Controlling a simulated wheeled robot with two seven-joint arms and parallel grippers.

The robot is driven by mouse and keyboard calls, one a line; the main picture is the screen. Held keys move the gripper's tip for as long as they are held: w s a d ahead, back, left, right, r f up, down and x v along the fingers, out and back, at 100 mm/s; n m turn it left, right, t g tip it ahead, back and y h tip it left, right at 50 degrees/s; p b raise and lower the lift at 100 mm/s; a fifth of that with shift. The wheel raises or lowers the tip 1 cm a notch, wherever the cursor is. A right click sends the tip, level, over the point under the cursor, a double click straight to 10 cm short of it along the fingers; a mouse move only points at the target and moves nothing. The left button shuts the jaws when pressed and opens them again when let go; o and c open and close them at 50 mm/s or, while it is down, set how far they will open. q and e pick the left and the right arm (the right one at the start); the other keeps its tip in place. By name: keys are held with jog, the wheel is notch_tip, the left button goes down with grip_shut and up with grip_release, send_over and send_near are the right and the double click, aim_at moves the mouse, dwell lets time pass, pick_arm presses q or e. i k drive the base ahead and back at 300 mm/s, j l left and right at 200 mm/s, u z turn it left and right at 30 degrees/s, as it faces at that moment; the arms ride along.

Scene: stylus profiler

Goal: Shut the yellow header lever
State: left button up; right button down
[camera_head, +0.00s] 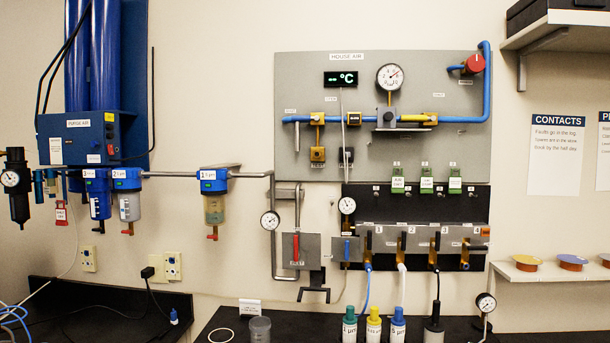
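The yellow header lever (414,117) is on the grey HOUSE AIR panel (300,75), at the right part of the blue header pipe (463,120). It lies level, along the line of the pipe, at a brass-coloured valve body (431,121). The lever is small in this view, and its fine detail cannot be made out. Neither of my grippers shows in the head view, and nothing of my arms is seen near the lever.
A round gauge (389,77) stands above the header and a red knob (475,63) sits at upper right. A numbered valve row (420,240) is below. Bottles (374,326) stand on the black bench. A shelf (560,30) juts out at upper right.

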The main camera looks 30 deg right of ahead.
aim_at(403, 117)
jog(key=z, duration=1.55)
